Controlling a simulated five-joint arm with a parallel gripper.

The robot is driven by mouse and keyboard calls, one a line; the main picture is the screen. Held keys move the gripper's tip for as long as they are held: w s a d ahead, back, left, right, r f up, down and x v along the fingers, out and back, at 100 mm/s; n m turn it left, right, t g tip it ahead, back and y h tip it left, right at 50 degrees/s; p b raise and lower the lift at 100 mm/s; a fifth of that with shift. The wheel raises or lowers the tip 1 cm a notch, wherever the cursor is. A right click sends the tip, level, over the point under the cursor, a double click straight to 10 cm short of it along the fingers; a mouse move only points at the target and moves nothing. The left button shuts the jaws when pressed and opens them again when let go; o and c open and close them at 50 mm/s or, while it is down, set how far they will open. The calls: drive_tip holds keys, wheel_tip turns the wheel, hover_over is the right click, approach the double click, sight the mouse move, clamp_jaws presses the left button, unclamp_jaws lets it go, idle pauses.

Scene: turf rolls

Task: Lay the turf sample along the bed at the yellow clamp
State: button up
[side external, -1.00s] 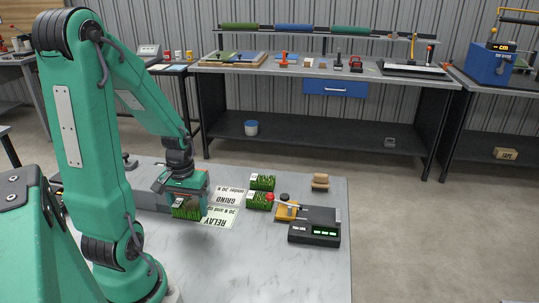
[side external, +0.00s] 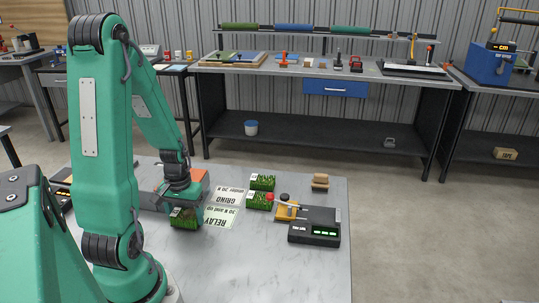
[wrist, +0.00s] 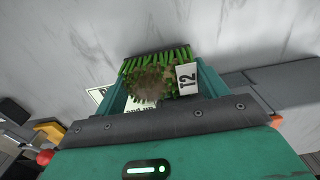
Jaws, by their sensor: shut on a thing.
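My gripper (side external: 184,219) is shut on a green turf sample (wrist: 158,72), a grass block with brown soil and a white tag that seems to read T2. In the side view the held turf is low over the left part of the grey table; whether it touches the table is unclear. The yellow clamp (side external: 285,212), with a red-knobbed lever (side external: 270,197), is at the black tester (side external: 314,232), to the right of my gripper. It also shows at the lower left of the wrist view (wrist: 50,131). The bed surface at the clamp is hard to make out.
Two more tagged turf blocks (side external: 262,182) (side external: 259,201) stand left of the clamp. The GRIND card (side external: 229,195) and RELAY card (side external: 220,217) lie between them and my gripper. A brown block (side external: 320,181) sits behind the tester. The front of the table is clear.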

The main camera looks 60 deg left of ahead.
sight(185, 213)
drive_tip(key=shift+f, duration=0.35)
drive_tip(key=shift+f, duration=0.15)
drive_tip(key=o, duration=1)
drive_tip(key=shift+r, duration=6.2)
